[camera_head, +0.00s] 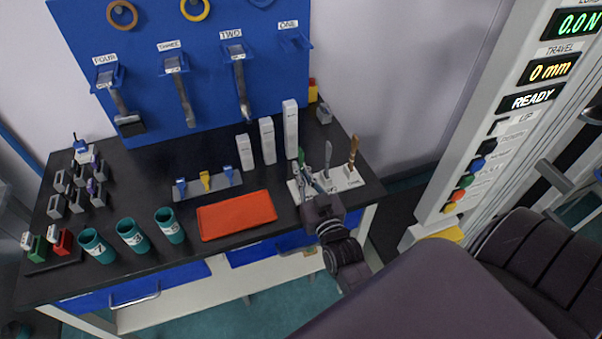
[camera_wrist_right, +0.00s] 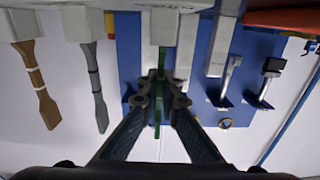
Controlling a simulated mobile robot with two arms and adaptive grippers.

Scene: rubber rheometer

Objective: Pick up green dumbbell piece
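The green dumbbell piece (camera_wrist_right: 158,118) is a thin upright strip in the right wrist view, which looks upside down. Its end meets a pale holder block (camera_wrist_right: 165,27); I cannot tell whether it is still seated there. My right gripper (camera_wrist_right: 162,88) has its fingertips close together on both sides of the strip and looks shut on it. In the head view the green piece (camera_head: 301,156) shows just beyond my right gripper (camera_head: 313,183), at the left of the pale holder. The gripper hides part of it. My left gripper is out of view.
A grey-bladed piece (camera_head: 328,154) and a brown piece (camera_head: 352,151) stand beside it in the holder. White blocks (camera_head: 290,130) stand close behind. An orange tray (camera_head: 236,215) and teal cups (camera_head: 131,235) lie left. The rheometer column (camera_head: 490,130) is at right.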

